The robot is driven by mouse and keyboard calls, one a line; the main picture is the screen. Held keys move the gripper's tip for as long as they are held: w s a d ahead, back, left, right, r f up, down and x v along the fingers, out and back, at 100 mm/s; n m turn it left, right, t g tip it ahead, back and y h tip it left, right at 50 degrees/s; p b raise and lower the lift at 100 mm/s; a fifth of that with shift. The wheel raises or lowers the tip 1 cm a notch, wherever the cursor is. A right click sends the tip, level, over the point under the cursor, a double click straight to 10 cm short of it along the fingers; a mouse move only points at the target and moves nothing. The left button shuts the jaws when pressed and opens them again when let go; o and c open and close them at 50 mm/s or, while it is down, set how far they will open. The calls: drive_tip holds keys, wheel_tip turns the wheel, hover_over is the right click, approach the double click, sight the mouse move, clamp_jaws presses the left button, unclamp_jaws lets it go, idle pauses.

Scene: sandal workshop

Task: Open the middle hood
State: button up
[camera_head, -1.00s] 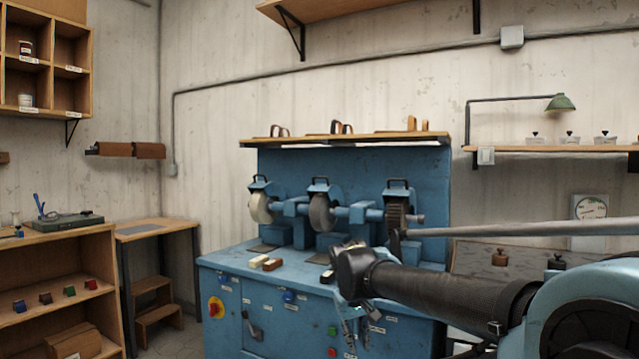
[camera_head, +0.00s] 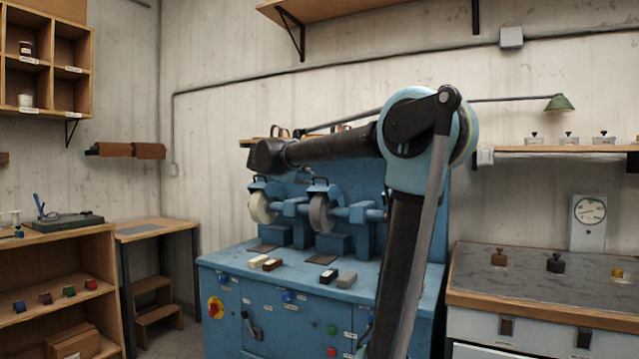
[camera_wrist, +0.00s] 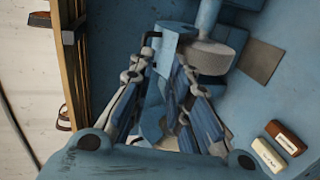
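The blue grinding machine (camera_head: 245,290) has a row of hooded wheels. The middle hood (camera_head: 319,189), blue with a dark handle on top, sits down over the grey middle wheel (camera_head: 320,213). The left hood (camera_head: 262,186) sits over a pale wheel; my arm hides the right one. In the wrist view, the middle hood (camera_wrist: 165,52) shows as a light blue plate near my fingertips, with the grey wheel (camera_wrist: 212,57) beside it. My gripper (camera_wrist: 167,68) has its fingers apart and nothing visible is gripped. Contact with the hood cannot be told. In the head view its fingers are not clearly visible.
A wooden shelf (camera_wrist: 79,85) runs close along the gripper's left in the wrist view. A workbench (camera_head: 540,307) stands at right.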

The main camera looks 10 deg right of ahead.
sight(319, 178)
drive_tip(key=shift+n+t, duration=0.3)
drive_tip(key=shift+t, duration=0.1)
drive_tip(key=x, duration=0.5)
drive_tip(key=w+a+r+x, duration=0.1)
drive_tip(key=x, duration=0.5)
drive_tip(key=r+x, duration=0.1)
drive_tip(key=x, duration=0.5)
drive_tip(key=shift+w+a, duration=0.35)
drive_tip(key=shift+w, duration=0.15)
drive_tip(key=shift+c, duration=0.2)
clamp_jaws()
drive_tip(key=shift+d, duration=0.1)
